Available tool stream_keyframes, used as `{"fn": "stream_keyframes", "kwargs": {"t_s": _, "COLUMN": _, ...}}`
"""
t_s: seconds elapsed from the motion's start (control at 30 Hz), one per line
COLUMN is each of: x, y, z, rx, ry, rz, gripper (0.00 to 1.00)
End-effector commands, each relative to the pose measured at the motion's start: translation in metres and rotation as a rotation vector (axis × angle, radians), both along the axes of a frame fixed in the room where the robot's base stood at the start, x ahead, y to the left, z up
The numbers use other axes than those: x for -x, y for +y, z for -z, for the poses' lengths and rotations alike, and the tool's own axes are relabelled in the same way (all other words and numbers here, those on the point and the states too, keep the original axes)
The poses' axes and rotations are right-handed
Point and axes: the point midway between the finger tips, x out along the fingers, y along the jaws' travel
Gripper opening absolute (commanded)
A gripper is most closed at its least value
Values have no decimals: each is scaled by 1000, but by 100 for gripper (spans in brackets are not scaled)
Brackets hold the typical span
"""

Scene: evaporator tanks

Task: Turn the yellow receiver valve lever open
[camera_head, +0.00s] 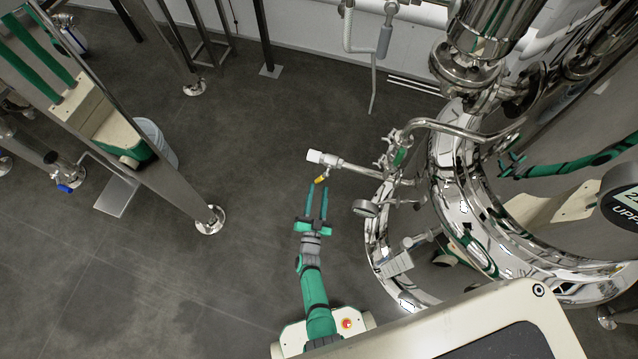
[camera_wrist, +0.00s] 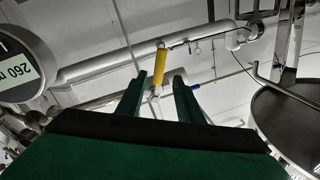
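The yellow receiver valve lever (camera_head: 320,179) hangs below a short steel outlet pipe (camera_head: 352,166) with a white end fitting. In the wrist view the yellow lever (camera_wrist: 159,67) shows upright, just beyond and between the tips of my two fingers. My gripper (camera_head: 318,187) is open, with its two green fingers apart and nothing seen between them. In the head view the fingertips are close below the lever. I cannot tell whether either finger touches it.
A metal frame leg (camera_head: 208,218) stands at the left. The dark floor between them is clear.

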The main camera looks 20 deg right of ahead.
Motion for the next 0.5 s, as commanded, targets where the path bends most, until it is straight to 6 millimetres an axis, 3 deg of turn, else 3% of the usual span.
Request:
{"fn": "stream_keyframes", "kwargs": {"t_s": 0.37, "x": 6, "y": 3, "z": 0, "rx": 1, "ry": 0, "rz": 0, "gripper": 33}}
{"fn": "stream_keyframes", "kwargs": {"t_s": 0.5, "x": 10, "y": 3, "z": 0, "rx": 2, "ry": 3, "rz": -4, "gripper": 0}}
